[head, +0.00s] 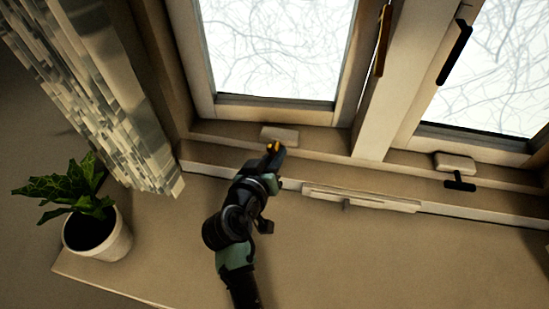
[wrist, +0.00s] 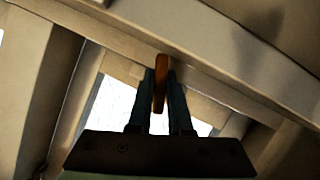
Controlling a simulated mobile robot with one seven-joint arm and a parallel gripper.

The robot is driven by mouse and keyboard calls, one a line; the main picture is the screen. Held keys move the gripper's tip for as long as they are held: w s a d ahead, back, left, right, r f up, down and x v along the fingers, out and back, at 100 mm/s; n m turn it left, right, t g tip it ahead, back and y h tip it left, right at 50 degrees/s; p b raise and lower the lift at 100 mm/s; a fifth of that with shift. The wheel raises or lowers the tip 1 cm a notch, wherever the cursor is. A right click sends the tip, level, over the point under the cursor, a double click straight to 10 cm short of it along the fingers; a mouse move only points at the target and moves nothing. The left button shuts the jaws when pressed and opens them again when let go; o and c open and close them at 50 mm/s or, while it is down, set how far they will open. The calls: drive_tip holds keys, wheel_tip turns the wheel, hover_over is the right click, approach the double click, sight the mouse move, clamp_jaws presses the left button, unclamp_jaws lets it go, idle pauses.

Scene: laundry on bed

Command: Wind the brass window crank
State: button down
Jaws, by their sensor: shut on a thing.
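My gripper (head: 275,150) reaches up to the window sill below the left window pane. In the wrist view, my gripper (wrist: 160,92) has its two dark fingers shut on the brass crank (wrist: 160,70), which shows as an orange-brown bar between them. In the head view, a small brass-yellow bit of the crank (head: 272,147) shows at the fingertips. Just above it is a pale crank housing (head: 279,134) on the lower frame. The rest of the crank is hidden by the fingers.
A second pale housing (head: 455,162) with a black crank (head: 460,181) is at the right window. A pale latch bar (head: 361,199) lies along the sill edge. A potted plant (head: 97,235) and a patterned curtain (head: 105,95) are at the left. The lower right surface is clear.

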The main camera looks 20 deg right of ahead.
drive_tip(key=n+h+b, duration=0.1)
drive_tip(key=n, duration=0.1)
drive_tip(key=n+h+b, duration=0.2)
drive_tip(key=n, duration=0.1)
drive_tip(key=shift+f+g, duration=0.15)
drive_tip(key=shift+g, duration=0.25)
drive_tip(key=n+h+b, duration=0.2)
drive_tip(key=n, duration=0.3)
drive_tip(key=shift+h+b, duration=0.4)
drive_tip(key=c, duration=0.8)
unclamp_jaws()
drive_tip(key=shift+c, duration=0.2)
drive_tip(key=shift+a, duration=0.1)
drive_tip(key=v, duration=1.2)
drive_tip(key=shift+s+a+b, duration=0.25)
drive_tip(key=shift+s+b, duration=0.1)
drive_tip(key=shift+b, duration=0.05)
